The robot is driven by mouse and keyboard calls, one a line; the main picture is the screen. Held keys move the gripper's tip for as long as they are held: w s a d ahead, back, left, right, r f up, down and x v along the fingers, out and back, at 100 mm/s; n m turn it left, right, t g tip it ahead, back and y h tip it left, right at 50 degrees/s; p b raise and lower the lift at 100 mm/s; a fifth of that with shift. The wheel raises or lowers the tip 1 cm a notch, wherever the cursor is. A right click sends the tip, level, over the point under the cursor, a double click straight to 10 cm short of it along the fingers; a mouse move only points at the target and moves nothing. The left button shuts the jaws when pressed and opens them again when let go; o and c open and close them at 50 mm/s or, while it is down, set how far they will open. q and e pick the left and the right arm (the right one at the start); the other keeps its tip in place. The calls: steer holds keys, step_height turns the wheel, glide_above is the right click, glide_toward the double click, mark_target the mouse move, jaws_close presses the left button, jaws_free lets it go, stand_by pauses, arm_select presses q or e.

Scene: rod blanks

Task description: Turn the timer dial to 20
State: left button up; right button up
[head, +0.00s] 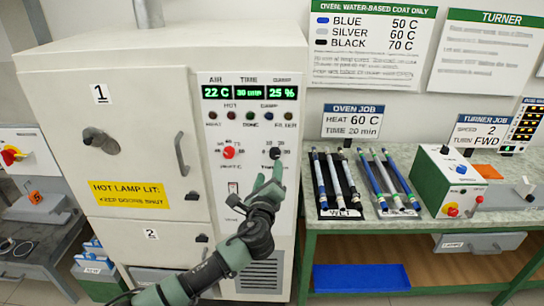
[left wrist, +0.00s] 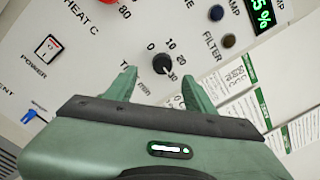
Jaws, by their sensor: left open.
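The timer dial (head: 275,153) is a small black knob on the oven's white control panel. In the left wrist view the timer dial (left wrist: 161,63) sits among the marks 0, 10, 20 and 30, and its pale pointer line appears to face 30. The time display (head: 247,92) seems to read 30. My left gripper (head: 269,177) is open and empty, just in front of and below the dial. In the left wrist view my left gripper's fingertips (left wrist: 160,74) stand apart on either side of the dial, seemingly not touching it. My right gripper is not in view.
A red heat dial (head: 228,152) is left of the timer dial, and a power switch (left wrist: 48,48) is below it. Oven door handles (head: 181,154) stick out at left. A green bench (head: 420,240) with rods and a turner box (head: 450,180) stands at right.

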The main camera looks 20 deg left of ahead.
mark_target(274, 157)
arm_select(q)
steer(key=w, duration=0.5)
steer(key=w+a+p, duration=0.1)
steer(key=w, duration=0.1)
steer(key=shift+w+r, duration=0.1)
steer(key=shift+w, duration=0.25)
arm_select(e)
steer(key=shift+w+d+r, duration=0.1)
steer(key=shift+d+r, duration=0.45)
arm_select(q)
jaws_close()
steer(key=shift+f+n+b, duration=0.3)
steer(key=shift+n+b, duration=0.2)
steer(key=shift+b, duration=0.4)
steer(key=n+b, duration=0.3)
steer(key=b, duration=0.1)
steer(key=n+b, duration=0.4)
steer(key=shift+f+t, duration=0.2)
steer(key=shift+t, duration=0.1)
steer(key=n+b, duration=0.3)
steer(key=shift+y, duration=0.4)
steer(key=shift+r+n+b, duration=0.1)
steer(key=shift+n+b, duration=0.35)
steer(key=shift+n, duration=0.15)
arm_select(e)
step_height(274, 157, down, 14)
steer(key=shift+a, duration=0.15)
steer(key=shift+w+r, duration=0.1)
